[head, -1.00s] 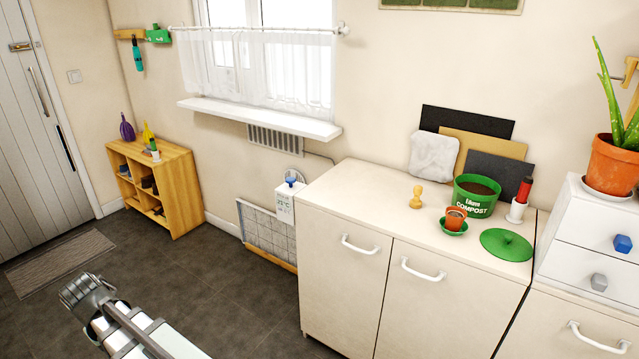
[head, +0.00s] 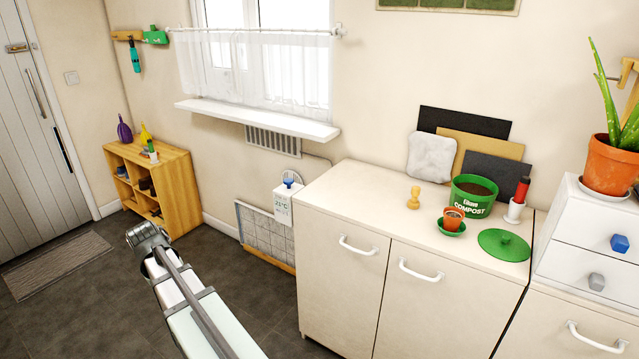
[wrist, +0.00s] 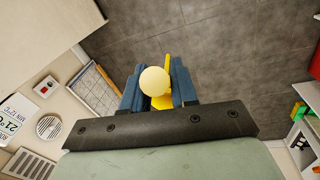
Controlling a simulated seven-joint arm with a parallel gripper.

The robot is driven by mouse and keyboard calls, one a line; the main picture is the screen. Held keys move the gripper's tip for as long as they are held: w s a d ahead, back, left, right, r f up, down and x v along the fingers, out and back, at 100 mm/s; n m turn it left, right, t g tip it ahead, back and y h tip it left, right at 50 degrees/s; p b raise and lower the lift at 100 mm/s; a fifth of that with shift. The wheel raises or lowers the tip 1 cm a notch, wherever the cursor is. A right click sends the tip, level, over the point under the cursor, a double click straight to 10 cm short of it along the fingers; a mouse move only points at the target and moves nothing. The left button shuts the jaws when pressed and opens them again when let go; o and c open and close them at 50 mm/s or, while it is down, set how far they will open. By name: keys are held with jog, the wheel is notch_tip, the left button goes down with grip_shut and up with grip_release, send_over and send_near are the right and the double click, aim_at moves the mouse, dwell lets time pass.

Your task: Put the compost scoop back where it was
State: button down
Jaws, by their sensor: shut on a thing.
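In the wrist view my gripper (wrist: 156,88) is shut, its blue fingers on either side of a yellow thing with a pale round knob, likely the compost scoop (wrist: 154,80). The knob faces the camera and hides most of the rest; a thin yellow part shows beside it. The held thing is above the dark floor, clear of any surface. In the head view only part of my arm shows; gripper and scoop are not visible there. The green compost pot (head: 474,197), full of dark soil, stands on the cream cabinet (head: 350,205), its green lid (head: 504,245) lying in front.
Around the pot are a small terracotta pot (head: 453,219), a wooden peg (head: 414,198), a red-handled tool in a white holder (head: 517,205) and leaning boards (head: 464,123). A wooden shelf unit (head: 160,180) stands left. A framed panel (head: 265,236) leans by the cabinet. The floor between is open.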

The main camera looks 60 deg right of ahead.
jog(key=s+d+r+m, duration=0.1)
jog(key=s+d+r, duration=0.3)
jog(key=d, duration=1)
jog(key=s+d+r+m, duration=0.25)
jog(key=d+r, duration=0.35)
jog(key=d, duration=0.9)
jog(key=s+d+r+m, duration=0.1)
jog(key=s+d+r, duration=0.35)
jog(key=d, duration=0.95)
jog(key=s+d+r+m+g, duration=0.1)
jog(key=s+d+r+m, duration=0.2)
jog(key=s+d, duration=0.75)
jog(key=s+d+r+m+y, duration=0.1)
jog(key=s+d+r+m, duration=0.15)
jog(key=s+d, duration=0.85)
jog(key=s+d+r+m+g, duration=0.1)
jog(key=s+d+r+m, duration=0.25)
jog(key=s+d, duration=0.7)
jog(key=shift+m, duration=0.35)
jog(key=shift+w+d+f, duration=0.2)
jog(key=shift+f, duration=1.5)
jog(key=shift+w+d+f, duration=0.2)
jog(key=shift+w+f, duration=0.05)
jog(key=shift+f, duration=1.5)
jog(key=shift+w+d+f, duration=0.2)
jog(key=shift+f, duration=1.6)
jog(key=c, duration=0.9)
grip_release()
